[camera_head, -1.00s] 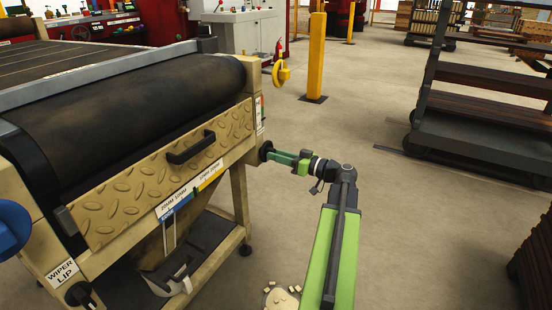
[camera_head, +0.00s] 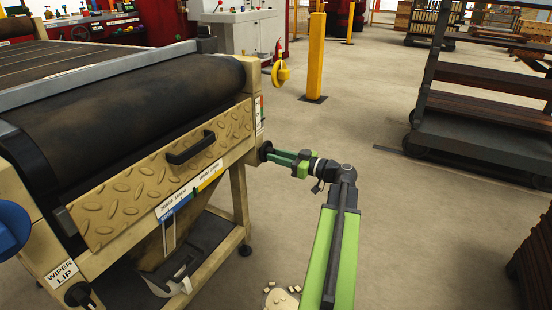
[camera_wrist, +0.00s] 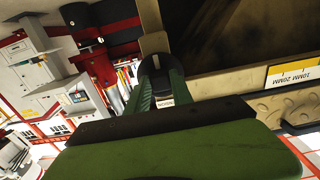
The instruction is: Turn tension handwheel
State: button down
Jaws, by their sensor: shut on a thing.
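My gripper (camera_head: 281,156) is at the right front corner of the conveyor and is shut on a small round black knob (camera_head: 265,151). The wrist view shows the black knob (camera_wrist: 155,73) between the two green fingers (camera_wrist: 158,92). A yellow handwheel (camera_head: 281,74) is on the conveyor's far right side, apart from my gripper. A blue wheel (camera_head: 12,228) is cut off at the left edge.
The conveyor's black belt roller (camera_head: 130,110) and tread-plate cover (camera_head: 150,185) with a black handle (camera_head: 190,147) stand left of my arm. A second black knob (camera_head: 78,294) is near the "WIPER LIP" label (camera_head: 62,271).

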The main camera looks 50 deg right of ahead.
jog(key=c, duration=1.1)
grip_release()
jog(key=shift+a, duration=0.1)
jog(key=shift+c, duration=0.2)
jog(key=v, duration=1.7)
jog(key=shift+s, duration=0.2)
